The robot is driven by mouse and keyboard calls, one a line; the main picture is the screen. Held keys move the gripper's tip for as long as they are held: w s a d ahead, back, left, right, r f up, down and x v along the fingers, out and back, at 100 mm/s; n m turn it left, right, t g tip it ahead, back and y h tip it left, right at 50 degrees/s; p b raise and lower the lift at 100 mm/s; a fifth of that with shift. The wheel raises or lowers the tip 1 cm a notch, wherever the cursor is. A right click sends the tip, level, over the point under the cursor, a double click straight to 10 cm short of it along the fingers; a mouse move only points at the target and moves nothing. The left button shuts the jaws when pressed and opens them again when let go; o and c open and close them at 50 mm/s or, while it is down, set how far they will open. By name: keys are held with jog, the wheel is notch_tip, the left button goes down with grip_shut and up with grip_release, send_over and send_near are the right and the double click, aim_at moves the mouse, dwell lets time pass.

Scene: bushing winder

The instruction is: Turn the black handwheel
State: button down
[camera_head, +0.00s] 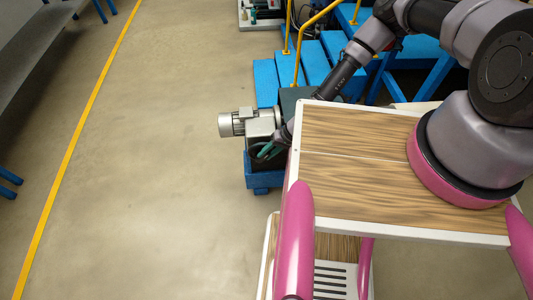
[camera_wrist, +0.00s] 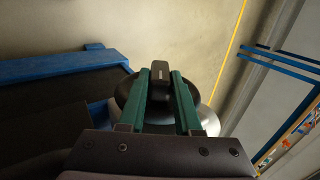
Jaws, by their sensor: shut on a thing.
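The black handwheel (camera_wrist: 126,92) shows in the wrist view as a dark round disc, partly hidden behind my fingers. A black upright grip (camera_wrist: 160,84) on it stands between my two green fingers. My gripper (camera_wrist: 161,78) is shut on this grip, with one finger on each side. In the head view my gripper (camera_head: 266,150) is beside the grey motor unit (camera_head: 262,122), low at the left edge of the wooden top. The handwheel cannot be made out clearly there.
The motor unit stands on a blue base (camera_head: 262,180). Blue steps (camera_head: 310,62) with a yellow handrail (camera_head: 299,45) rise behind it. My arm reaches past the wooden top (camera_head: 350,160). Open floor (camera_head: 150,150) lies to the left, crossed by a yellow line (camera_head: 84,113).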

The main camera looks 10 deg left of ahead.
dwell(0.4)
jog(key=c, duration=0.6)
grip_release()
jog(key=v, duration=1)
jog(key=shift+d+r, duration=0.25)
jog(key=shift+d, duration=0.05)
